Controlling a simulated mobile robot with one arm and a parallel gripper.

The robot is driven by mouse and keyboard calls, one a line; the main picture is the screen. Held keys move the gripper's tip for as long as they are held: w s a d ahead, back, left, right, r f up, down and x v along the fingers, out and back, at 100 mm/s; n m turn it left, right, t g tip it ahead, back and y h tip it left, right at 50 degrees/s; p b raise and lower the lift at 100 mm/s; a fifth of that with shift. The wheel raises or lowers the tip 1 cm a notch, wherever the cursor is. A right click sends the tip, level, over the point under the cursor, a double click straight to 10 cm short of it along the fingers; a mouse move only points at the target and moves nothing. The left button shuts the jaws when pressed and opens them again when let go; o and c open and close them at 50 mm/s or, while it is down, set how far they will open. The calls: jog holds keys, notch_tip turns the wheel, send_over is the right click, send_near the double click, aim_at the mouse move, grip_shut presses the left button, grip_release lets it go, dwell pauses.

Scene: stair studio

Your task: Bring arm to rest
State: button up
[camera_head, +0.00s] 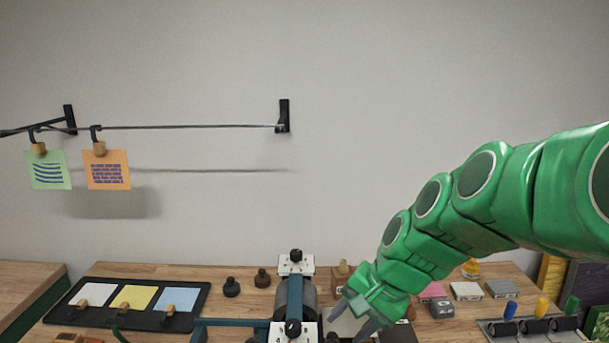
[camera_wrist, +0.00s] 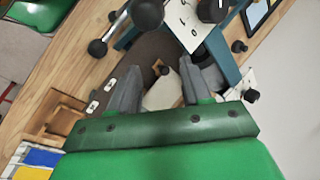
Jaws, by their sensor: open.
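My green arm reaches in from the right in the head view and bends down toward the wooden table. My gripper (camera_head: 354,322) is low over the table, just right of a dark press-like machine (camera_head: 295,300). In the wrist view my gripper (camera_wrist: 158,88) shows two grey fingers spread apart. Between and beyond them lies a pale object with a dark knob (camera_wrist: 162,95), which I cannot identify. Nothing is visibly held. Whether the fingertips touch anything cannot be told.
The machine's blue frame (camera_head: 232,322) and knobs stand close to my gripper. A black tray (camera_head: 151,320) with coloured cards lies left. Small blocks and a roller rack (camera_head: 530,326) lie right. Two cards hang from a wall rail (camera_head: 190,126). The air above the table is free.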

jog(key=s+d+f+n+g+h, duration=0.1)
jog(key=s+d+f+n+h, duration=0.1)
jog(key=s, duration=0.7)
jog(key=s+d+f+n+g+h, duration=0.2)
jog(key=s+d+n, duration=0.2)
jog(key=s, duration=0.6)
jog(key=shift+s+d+f+h, duration=0.15)
jog(key=shift+s+d+h, duration=0.1)
jog(key=shift+d+h, duration=0.05)
